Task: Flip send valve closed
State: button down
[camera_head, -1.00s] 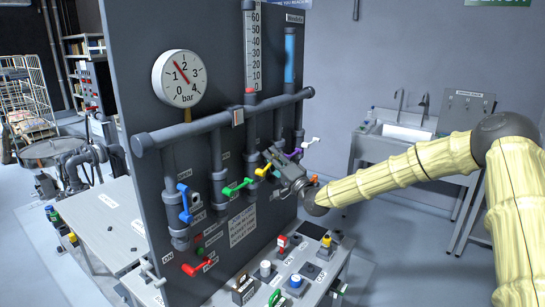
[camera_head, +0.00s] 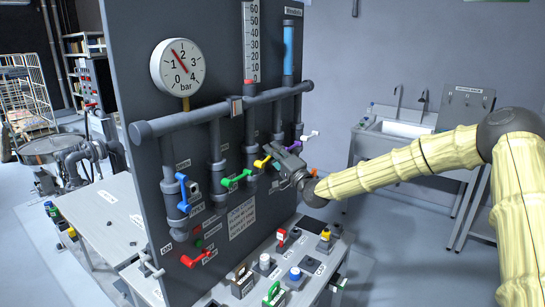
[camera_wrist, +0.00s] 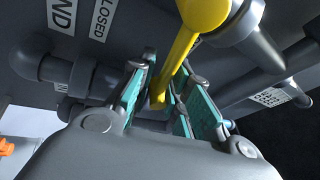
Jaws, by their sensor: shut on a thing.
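The yellow valve handle (camera_head: 262,161) sits on the pipework of the grey panel, right of the green handle. In the wrist view the yellow lever (camera_wrist: 180,50) runs down from its round hub between the teal finger pads. My gripper (camera_head: 275,156) is shut on this lever, and it also shows in the wrist view (camera_wrist: 163,95). A CLOSED label (camera_wrist: 103,18) and a label ending in "ND" (camera_wrist: 63,14) are on the panel beside the valve. In the head view my gripper hides part of the valve and lever.
A blue handle (camera_head: 183,192) and a green handle (camera_head: 236,180) are to the left. A pressure gauge (camera_head: 177,68) hangs above. A control table (camera_head: 330,263) with buttons stands below. A sink (camera_head: 400,130) is behind right.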

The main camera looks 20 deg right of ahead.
jog(key=shift+d+f+m+g+h+b, duration=0.15)
jog(key=shift+f+m+h+b, duration=0.4)
jog(key=shift+m+b, duration=0.55)
jog(key=shift+a+f+m+g+h+b, duration=0.1)
jog(key=shift+f+m+g+h+b, duration=0.15)
jog(key=shift+f+m+b, duration=0.7)
jog(key=shift+r, duration=0.15)
jog(key=c, duration=1.6)
grip_release()
jog(key=shift+c, duration=0.2)
jog(key=shift+o, duration=0.5)
jog(key=shift+s+d+r, duration=0.15)
jog(key=shift+s+d, duration=0.05)
jog(key=shift+w+a, duration=0.1)
